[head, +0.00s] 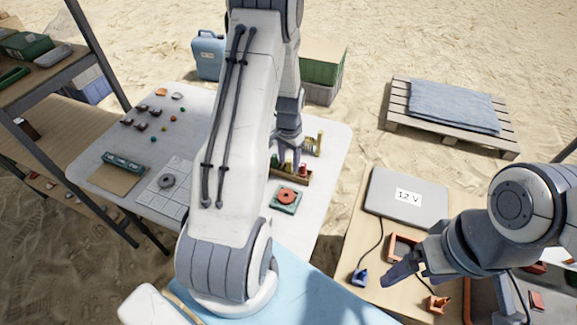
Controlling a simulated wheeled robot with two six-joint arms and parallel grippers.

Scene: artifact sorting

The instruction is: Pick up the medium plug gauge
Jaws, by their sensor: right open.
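A small wooden rack (293,178) stands on the white table, left of the battery case. It holds several small upright pieces with green, yellowish and red parts, which look like plug gauges. I cannot tell which is the medium one. My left gripper (288,157) points down right over this rack, its fingertips close to the pieces. Whether it is open, or touches one, is too small to tell. My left arm hides part of the table and the rack's left side. My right gripper (409,283) is open, low over the wooden table at the right.
A green square plate with an orange-red ring (286,197) lies in front of the rack. A brass-coloured stand (314,145) is behind it. A grey "12 V" case (407,200) and blue and orange clamps (360,277) lie on the right table. White tiles (164,190) lie at the left.

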